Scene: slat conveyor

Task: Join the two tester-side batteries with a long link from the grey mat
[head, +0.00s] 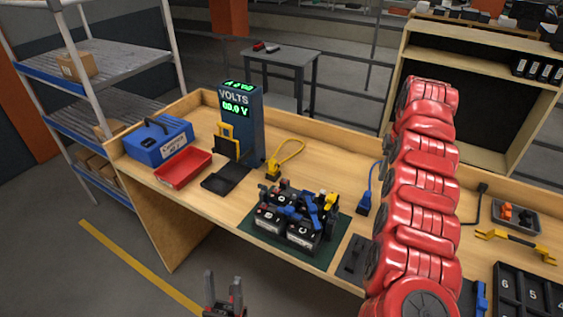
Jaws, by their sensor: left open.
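Several black batteries stand close together on the green mat (335,242) at the middle of the bench. A near-left battery (268,218) and a front battery (301,236) show best. Blue and yellow parts lie over their tops, and I cannot tell which terminals they touch. The blue tester (246,120), reading 00.0 V, stands behind and left of them. A dark grey mat (350,262) lies right of the green mat, partly hidden by my red arm. I cannot make out a long link on it. My left gripper (223,285) is open and empty, fingers up, in front of the bench. My right gripper is out of view.
A red tray (183,171) and a blue box (158,143) are at the left. A yellow-ended bar (515,243), a small grey tray (503,214) and a black numbered rack (530,292) are at the right. My red arm links cover the bench between.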

